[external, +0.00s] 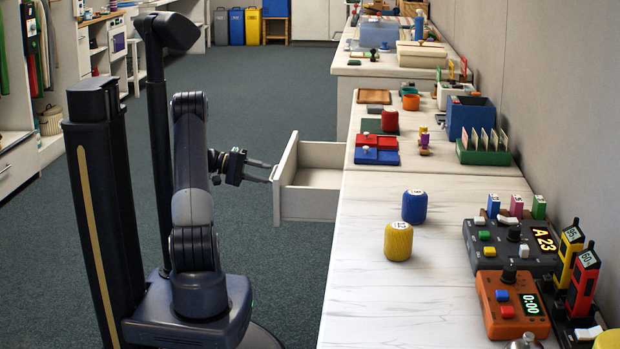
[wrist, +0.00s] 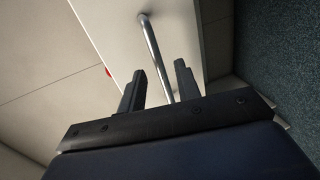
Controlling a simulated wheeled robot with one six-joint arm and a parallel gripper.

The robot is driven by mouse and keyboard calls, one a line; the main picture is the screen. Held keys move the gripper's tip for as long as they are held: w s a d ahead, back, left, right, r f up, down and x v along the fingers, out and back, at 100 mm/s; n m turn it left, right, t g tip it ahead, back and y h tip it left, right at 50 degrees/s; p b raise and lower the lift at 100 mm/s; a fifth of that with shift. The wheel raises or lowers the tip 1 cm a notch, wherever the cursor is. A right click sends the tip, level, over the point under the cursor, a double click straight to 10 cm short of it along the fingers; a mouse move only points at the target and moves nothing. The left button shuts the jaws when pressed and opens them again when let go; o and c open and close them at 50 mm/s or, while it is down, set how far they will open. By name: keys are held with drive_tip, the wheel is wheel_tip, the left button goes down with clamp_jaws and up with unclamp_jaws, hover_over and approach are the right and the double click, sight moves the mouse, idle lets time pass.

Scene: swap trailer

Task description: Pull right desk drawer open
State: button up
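The white desk drawer (external: 310,205) stands pulled out from the left side of the desk in the external view, its empty inside showing. My gripper (external: 272,172) is in front of the drawer's front panel (external: 288,167). In the wrist view, my gripper (wrist: 161,82) has its two dark fingers apart, one on each side of the metal bar handle (wrist: 152,42). Gaps show between the handle and both fingers. The drawer front (wrist: 105,25) also fills the upper middle of the wrist view.
The white desktop (external: 380,300) holds a blue cylinder (external: 414,206), a yellow cylinder (external: 398,240) and an orange device (external: 512,304). Red and blue trays (external: 376,157) lie farther back. The dark carpet (external: 275,100) left of the desk is clear around the drawer.

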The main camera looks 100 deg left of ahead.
wheel_tip(320, 180, up, 7)
drive_tip(key=p, duration=0.2)
drive_tip(key=shift+s+p, duration=0.3)
drive_tip(key=shift+s, duration=0.05)
drive_tip(key=shift+r, duration=0.15)
drive_tip(key=s+a+f+p, duration=0.1)
drive_tip(key=s+f+p, duration=0.1)
drive_tip(key=s+f, duration=0.45)
drive_tip(key=b+x, duration=0.2)
drive_tip(key=x, duration=0.7)
drive_tip(key=shift+w+r+b, duration=0.3)
drive_tip(key=shift+r, duration=0.05)
drive_tip(key=shift+a, duration=0.1)
drive_tip(key=shift+c, duration=0.5)
clamp_jaws()
